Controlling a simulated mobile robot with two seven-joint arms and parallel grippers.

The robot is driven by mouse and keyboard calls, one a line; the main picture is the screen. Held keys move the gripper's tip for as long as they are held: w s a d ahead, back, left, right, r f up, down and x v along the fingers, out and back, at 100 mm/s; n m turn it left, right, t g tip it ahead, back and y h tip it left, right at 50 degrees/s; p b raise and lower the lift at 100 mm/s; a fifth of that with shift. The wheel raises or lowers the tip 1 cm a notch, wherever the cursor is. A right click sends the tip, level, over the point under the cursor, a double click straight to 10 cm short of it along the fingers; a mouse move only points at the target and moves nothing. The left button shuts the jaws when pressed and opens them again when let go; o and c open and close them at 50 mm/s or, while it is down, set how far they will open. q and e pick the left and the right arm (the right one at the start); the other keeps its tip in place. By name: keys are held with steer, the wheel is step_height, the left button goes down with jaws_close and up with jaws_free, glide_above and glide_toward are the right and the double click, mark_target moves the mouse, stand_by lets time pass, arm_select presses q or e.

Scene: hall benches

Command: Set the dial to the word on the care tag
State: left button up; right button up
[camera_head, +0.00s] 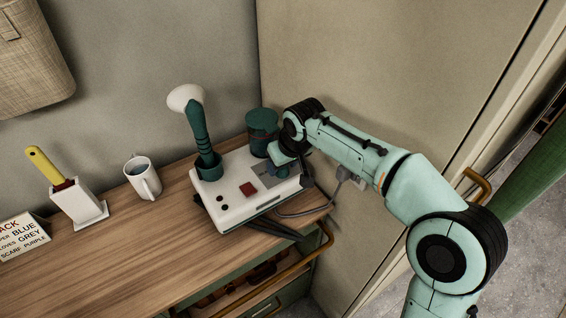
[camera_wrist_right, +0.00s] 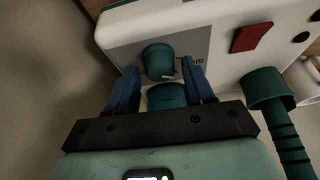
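A white machine (camera_head: 232,195) stands on the wooden bench. In the right wrist view its dial, a dark green knob (camera_wrist_right: 158,60), sits on a grey panel (camera_wrist_right: 193,44) with dark lettering, partly covered and not fully readable. My right gripper (camera_wrist_right: 160,68) has its two blue fingers apart, one on each side of the knob, with small gaps showing. A second teal rounded part (camera_wrist_right: 166,97) shows between the fingers, nearer the palm. In the head view my right arm hides most of the dial. No readable care tag shows; a beige cloth item (camera_head: 30,60) hangs at upper left. My left gripper is out of view.
A dark green canister (camera_head: 262,122) stands behind the machine, close to my wrist. A white mug (camera_head: 150,184), a yellow-handled brush (camera_head: 42,163) and a printed sign (camera_head: 22,238) stand farther left.

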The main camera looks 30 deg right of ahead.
steer(key=shift+r, duration=0.1)
steer(key=p+v, duration=0.2)
steer(key=v, duration=1.1)
stand_by(0.4)
